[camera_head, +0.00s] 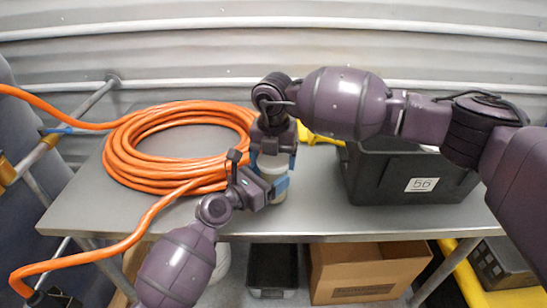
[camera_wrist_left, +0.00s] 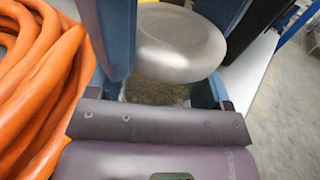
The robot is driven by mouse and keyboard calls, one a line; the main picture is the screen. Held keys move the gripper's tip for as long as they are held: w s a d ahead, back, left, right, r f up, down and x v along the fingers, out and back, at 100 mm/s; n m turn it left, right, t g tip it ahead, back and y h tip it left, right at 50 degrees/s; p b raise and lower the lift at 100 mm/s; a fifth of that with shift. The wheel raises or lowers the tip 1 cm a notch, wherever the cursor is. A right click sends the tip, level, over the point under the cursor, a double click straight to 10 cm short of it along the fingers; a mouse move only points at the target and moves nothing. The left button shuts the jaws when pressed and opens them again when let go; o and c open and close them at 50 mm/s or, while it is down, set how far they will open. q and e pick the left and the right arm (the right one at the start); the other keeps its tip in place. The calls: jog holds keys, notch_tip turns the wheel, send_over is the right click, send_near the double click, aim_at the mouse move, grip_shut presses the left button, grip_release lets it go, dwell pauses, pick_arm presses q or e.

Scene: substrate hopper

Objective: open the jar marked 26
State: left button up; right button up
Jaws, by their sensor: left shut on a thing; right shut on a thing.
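A small jar with a pale lid (camera_head: 272,163) stands over the metal table, mostly hidden by my two grippers. My left gripper (camera_head: 274,190) is shut around the jar's lower body from the front left. My right gripper (camera_head: 274,156) points down from above and is shut on the lid. In the left wrist view the whitish round lid (camera_wrist_left: 180,42) shows between blue fingers, above the clear jar body (camera_wrist_left: 155,92) with brown grainy contents. The lid appears to sit on or just over the jar; I cannot tell if it is loose. No number is readable on it.
A coiled orange hose (camera_head: 150,150) lies on the table (camera_head: 315,215) at left, close to my left gripper. A black bin (camera_head: 385,185) with a white label stands at right. A cardboard box (camera_head: 365,270) and a dark tray (camera_head: 272,268) are below.

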jog(key=o, duration=0.9)
